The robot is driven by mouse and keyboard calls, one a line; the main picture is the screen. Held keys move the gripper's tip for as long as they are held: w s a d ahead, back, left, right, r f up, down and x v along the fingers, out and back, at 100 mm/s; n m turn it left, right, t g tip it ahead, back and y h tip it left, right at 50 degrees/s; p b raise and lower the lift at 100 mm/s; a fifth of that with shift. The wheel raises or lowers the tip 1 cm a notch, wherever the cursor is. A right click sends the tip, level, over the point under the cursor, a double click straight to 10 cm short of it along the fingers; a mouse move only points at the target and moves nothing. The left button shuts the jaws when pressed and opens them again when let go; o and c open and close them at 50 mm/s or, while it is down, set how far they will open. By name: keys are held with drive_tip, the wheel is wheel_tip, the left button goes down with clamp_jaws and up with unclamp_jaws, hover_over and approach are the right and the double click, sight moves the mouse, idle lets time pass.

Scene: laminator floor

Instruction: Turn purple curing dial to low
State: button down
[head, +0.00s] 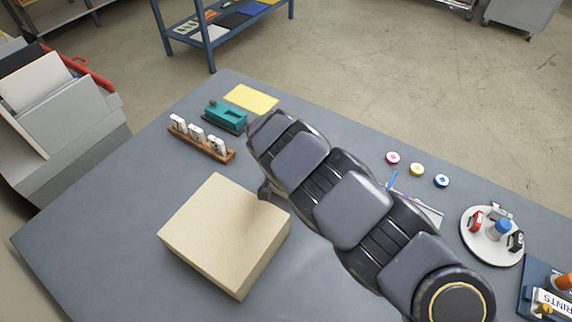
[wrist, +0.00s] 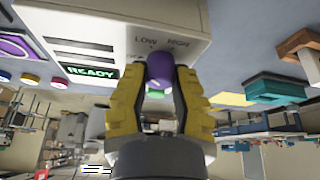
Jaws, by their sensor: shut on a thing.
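The purple curing dial (wrist: 160,68) is on the pale face of a machine in the wrist view. LOW is printed above it to the left and HIGH to the right. My gripper (wrist: 161,78), with yellow-padded fingers, is closed around the dial, one finger on each side. The dial's pointer is not clear, so I cannot tell its setting. In the head view, the beige machine box (head: 220,225) stands on the table; its dial face is hidden, and my arm covers most of my gripper beside it.
A lit READY display (wrist: 90,71) is left of the dial. On the grey table (head: 120,210) are a wooden rack (head: 203,145), a teal device (head: 227,115), a yellow sheet (head: 252,98), three small coloured discs (head: 417,170) and a round white tray (head: 480,251). The near left tabletop is clear.

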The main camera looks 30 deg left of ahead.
drive_tip(key=shift+f, duration=0.1)
drive_tip(key=c, duration=0.8)
unclamp_jaws()
drive_tip(key=shift+o, duration=0.2)
drive_tip(key=shift+r, duration=0.2)
drive_tip(key=v, duration=1.1)
drive_tip(key=shift+s+r, duration=0.15)
drive_tip(key=shift+r, duration=0.2)
